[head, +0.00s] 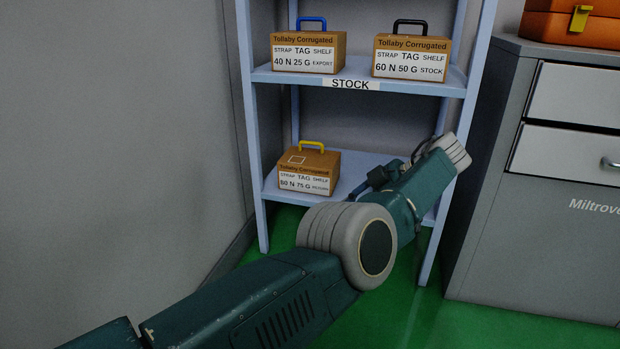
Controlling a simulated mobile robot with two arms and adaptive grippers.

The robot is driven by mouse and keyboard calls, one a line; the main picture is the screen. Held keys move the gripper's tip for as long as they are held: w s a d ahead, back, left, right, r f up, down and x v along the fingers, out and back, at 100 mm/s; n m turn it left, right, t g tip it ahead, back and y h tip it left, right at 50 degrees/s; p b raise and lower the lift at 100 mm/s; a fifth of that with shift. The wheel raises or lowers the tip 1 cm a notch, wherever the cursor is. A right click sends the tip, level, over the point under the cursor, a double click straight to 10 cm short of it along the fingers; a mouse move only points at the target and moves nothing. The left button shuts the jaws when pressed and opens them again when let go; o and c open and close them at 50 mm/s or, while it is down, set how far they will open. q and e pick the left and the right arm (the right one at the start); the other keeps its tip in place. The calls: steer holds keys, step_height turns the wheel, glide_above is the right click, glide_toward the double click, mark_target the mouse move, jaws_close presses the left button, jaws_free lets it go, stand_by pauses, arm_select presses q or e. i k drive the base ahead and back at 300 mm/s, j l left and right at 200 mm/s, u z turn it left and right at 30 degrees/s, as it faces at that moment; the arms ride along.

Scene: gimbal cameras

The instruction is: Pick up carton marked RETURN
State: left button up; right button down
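A brown carton (309,174) with a yellow handle on top sits at the left of the lower shelf. Its white label shows STRAP, TAG, SHELF and a line that seems to end in RETURN, in small blurred print. My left arm comes in from the left and bends up to the right in front of the lower shelf, to the right of this carton and apart from it in the picture. Dark parts show behind its forearm, but I cannot make out the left gripper's fingers. My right gripper is out of view.
The upper shelf (352,76), labelled STOCK, holds a blue-handled EXPORT carton (308,51) and a black-handled STOCK carton (411,57). A grey drawer cabinet (540,210) stands right, with an orange case (562,28) on top. A grey wall (110,120) is left.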

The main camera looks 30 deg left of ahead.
mark_target(309, 170)
steer(key=i+j, duration=0.25)
steer(key=i, duration=0.2)
steer(key=i+j, duration=0.3)
steer(key=i, duration=0.2)
steer(key=i+j, duration=0.25)
steer(key=i, duration=0.2)
